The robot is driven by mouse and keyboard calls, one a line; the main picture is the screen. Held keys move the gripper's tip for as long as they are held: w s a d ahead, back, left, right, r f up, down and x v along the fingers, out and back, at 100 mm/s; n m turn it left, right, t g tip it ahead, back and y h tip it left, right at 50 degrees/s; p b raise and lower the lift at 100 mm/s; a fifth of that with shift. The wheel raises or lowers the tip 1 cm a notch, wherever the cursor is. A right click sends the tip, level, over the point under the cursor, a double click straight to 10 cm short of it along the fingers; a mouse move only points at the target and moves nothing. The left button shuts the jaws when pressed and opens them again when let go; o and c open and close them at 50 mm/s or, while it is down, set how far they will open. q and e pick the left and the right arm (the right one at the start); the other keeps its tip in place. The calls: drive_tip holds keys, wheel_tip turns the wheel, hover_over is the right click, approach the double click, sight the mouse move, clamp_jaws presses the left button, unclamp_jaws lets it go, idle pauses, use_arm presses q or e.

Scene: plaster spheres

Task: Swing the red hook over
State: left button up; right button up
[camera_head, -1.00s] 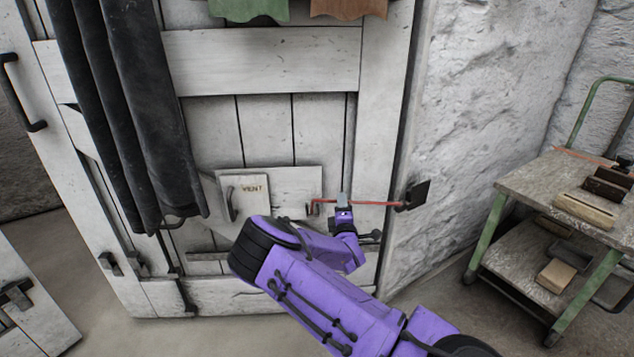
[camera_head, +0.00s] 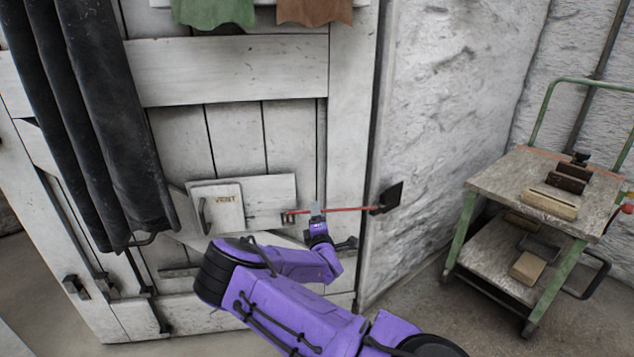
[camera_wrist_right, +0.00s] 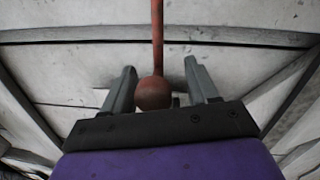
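The red hook (camera_head: 345,209) is a thin, nearly level bar across the right edge of the white plank door (camera_head: 235,72). Its right end meets a dark plate (camera_head: 388,198) at the door's edge, and its left end lies by the small vent panel. My right gripper (camera_head: 317,209) is at the bar, left of its middle. In the right wrist view a red ball (camera_wrist_right: 153,93) with a red rod running away from it sits between the two grey fingers of my right gripper (camera_wrist_right: 161,88). The fingers stand apart, with a clear gap on the right. My left gripper is out of view.
Dark curtain-like strips (camera_head: 100,110) hang at the left. A green-framed cart (camera_head: 482,185) with blocks stands right, beside the rough white wall (camera_head: 450,100). Floor shows between door and cart.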

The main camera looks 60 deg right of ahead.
drive_tip(key=r+v, duration=0.1)
drive_tip(key=v, duration=0.9)
drive_tip(key=shift+s+a+f+p, duration=0.25)
drive_tip(key=shift+f+p, duration=0.15)
drive_tip(key=shift+f, duration=0.15)
drive_tip(key=shift+d, duration=0.1)
